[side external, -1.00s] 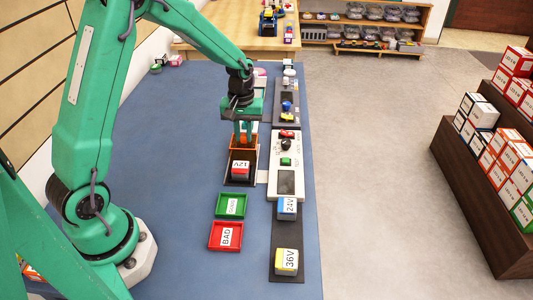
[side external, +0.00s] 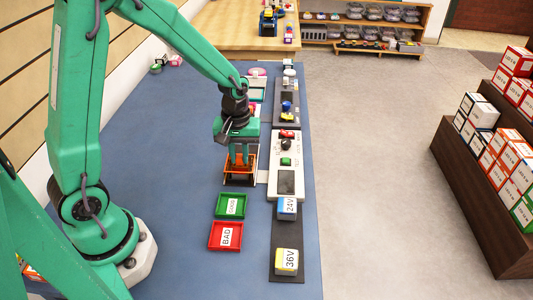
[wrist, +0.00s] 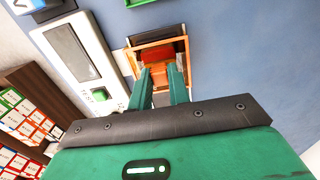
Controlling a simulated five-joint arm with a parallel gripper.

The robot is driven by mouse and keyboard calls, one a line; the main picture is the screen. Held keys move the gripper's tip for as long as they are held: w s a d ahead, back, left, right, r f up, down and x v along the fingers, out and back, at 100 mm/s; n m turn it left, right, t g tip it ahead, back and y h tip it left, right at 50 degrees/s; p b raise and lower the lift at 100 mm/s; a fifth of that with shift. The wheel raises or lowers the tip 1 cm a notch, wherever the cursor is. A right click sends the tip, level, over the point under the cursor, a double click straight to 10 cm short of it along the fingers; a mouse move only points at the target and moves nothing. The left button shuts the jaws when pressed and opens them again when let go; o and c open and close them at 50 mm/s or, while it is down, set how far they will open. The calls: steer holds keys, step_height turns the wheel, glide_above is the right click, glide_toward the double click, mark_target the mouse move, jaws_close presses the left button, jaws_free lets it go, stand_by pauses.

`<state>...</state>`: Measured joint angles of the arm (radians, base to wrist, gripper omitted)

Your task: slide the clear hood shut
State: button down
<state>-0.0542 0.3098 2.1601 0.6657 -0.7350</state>
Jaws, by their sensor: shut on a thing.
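The clear hood has an orange frame (side external: 226,172) and sits around the red-topped block at the near part of its dark base, left of the grey tester panel. In the wrist view its orange frame (wrist: 188,46) is at top centre, with the red block (wrist: 155,52) showing inside. My gripper (side external: 240,158) comes down from above at the hood's far side. In the wrist view its green fingers (wrist: 162,74) are shut on the hood's orange grip (wrist: 174,76). My fingers and arm hide part of the hood in the side view.
The grey tester panel (side external: 287,160) with a green button stands close on the right. A green tray (side external: 230,205) and a red BAD tray (side external: 225,236) lie nearer. Blocks marked 24V (side external: 287,208) and 36V (side external: 287,262) are at the near right.

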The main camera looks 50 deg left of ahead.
mark_target(240, 157)
steer(key=c, duration=1.3)
jaws_free()
steer(key=shift+s+d, duration=0.1)
steer(key=shift+d, duration=0.05)
steer(key=shift+r, duration=3.9)
steer(key=shift+r, duration=2.5)
jaws_close()
